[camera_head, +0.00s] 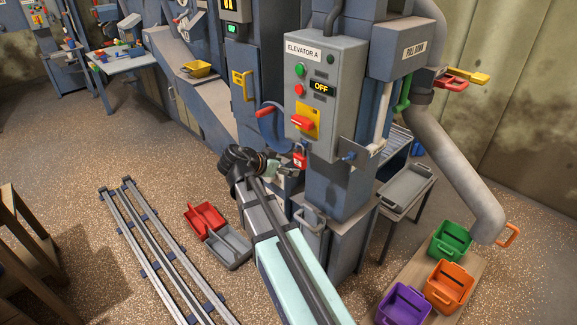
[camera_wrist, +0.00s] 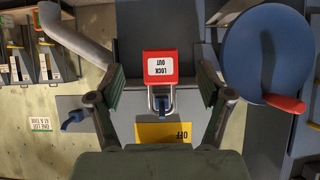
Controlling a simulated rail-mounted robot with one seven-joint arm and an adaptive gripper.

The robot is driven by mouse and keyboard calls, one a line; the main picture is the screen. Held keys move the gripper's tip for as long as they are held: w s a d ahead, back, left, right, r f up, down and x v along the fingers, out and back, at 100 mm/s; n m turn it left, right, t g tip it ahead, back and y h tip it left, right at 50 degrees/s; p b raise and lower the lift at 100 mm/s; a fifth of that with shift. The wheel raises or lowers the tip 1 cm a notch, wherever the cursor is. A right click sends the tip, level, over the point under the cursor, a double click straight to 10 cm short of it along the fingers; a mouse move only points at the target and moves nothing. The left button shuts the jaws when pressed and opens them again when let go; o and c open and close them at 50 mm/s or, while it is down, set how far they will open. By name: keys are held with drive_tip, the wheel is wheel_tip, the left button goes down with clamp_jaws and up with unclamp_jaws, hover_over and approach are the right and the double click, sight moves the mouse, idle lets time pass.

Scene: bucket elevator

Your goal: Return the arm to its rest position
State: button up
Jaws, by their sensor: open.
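My arm reaches up from the bottom of the head view, and my gripper (camera_head: 286,168) is in front of the grey Elevator A control box (camera_head: 318,90). A red padlock (camera_head: 300,160) hangs just beyond the gripper, low on the box. In the wrist view, which is upside down, my gripper (camera_wrist: 161,78) is open, one finger on each side of the red padlock (camera_wrist: 160,64) marked LOCK OUT. Gaps show between the fingers and the padlock. Its shackle passes at a blue tab (camera_wrist: 161,103); whether it is latched I cannot tell.
A red lever (camera_head: 271,110) on a blue disc stands left of the box. A red tray (camera_head: 205,218), floor rails (camera_head: 155,250) and green, orange and purple bins (camera_head: 451,240) are lower down.

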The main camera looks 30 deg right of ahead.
drive_tip(key=shift+s+a+f+b, duration=0.1)
drive_tip(key=shift+s+a+b, duration=0.15)
drive_tip(key=shift+a, duration=0.5)
drive_tip(key=shift+s+a+b, duration=0.2)
drive_tip(key=shift+s+a, duration=0.05)
drive_tip(key=shift+a, duration=0.55)
drive_tip(key=shift+s+a+f+b, duration=0.1)
drive_tip(key=shift+s+a+b, duration=0.15)
drive_tip(key=shift+a, duration=0.5)
